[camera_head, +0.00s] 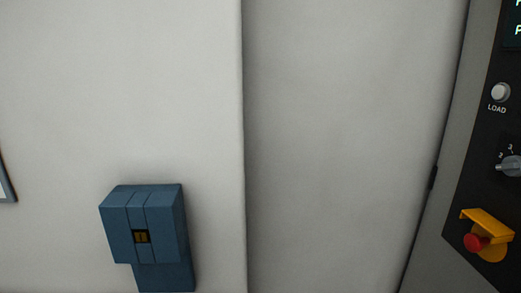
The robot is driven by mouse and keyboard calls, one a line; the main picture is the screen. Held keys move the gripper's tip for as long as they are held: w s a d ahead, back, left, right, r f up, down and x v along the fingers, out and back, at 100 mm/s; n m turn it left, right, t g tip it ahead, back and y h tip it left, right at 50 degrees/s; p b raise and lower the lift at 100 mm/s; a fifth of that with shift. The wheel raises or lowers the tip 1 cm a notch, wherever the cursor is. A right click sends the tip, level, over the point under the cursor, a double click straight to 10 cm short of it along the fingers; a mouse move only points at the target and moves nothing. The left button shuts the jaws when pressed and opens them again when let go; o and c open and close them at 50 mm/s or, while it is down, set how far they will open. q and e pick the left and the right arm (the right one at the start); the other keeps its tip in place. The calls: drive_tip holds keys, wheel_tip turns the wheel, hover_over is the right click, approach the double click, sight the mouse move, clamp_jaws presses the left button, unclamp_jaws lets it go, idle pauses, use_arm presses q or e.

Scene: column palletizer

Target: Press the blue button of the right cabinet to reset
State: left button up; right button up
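A dark control panel (478,200) shows at the right edge, on what looks like a grey cabinet. It carries a pale round button (501,92) labelled LOAD, a grey rotary knob (510,166) with numbers around it, and a red button (475,242) under a yellow guard. Part of a dark display (514,30) with green letters is cut off at the top right. No blue button shows in this view. Neither of my grippers is in view.
A blue box-shaped device (145,232) with a small yellow and black mark is at the lower left against a pale wall (120,90). A vertical edge divides this wall from a grey surface (340,140). A framed item (6,185) is cut off at the left.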

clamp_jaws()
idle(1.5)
